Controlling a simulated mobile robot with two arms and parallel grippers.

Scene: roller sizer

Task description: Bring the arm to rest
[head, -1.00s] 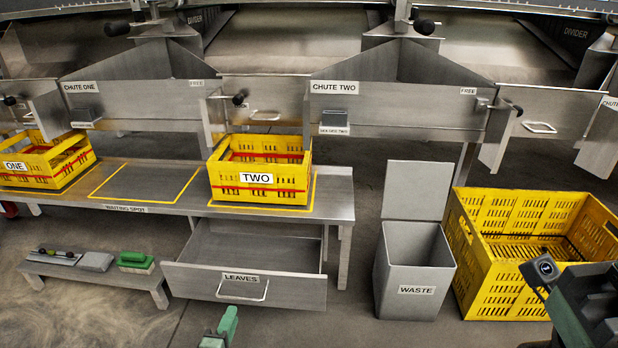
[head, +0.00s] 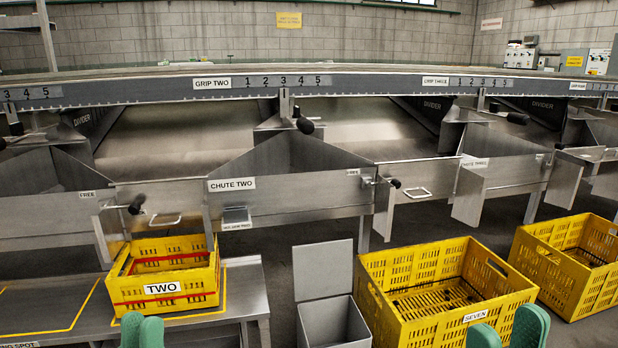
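My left gripper (head: 141,332) shows at the bottom of the head view, in front of yellow crate TWO. Only its two green fingertips are seen, close together and partly overlapping, so I cannot tell whether they touch. My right gripper (head: 507,334) shows at the bottom right, in front of yellow crate SEVEN. Its two green fingertips stand apart with a gap between them, and nothing shows in the gap. Both arms behind the fingertips are out of view.
Crate SEVEN (head: 436,320) and another yellow crate (head: 573,286) stand on the floor at right.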

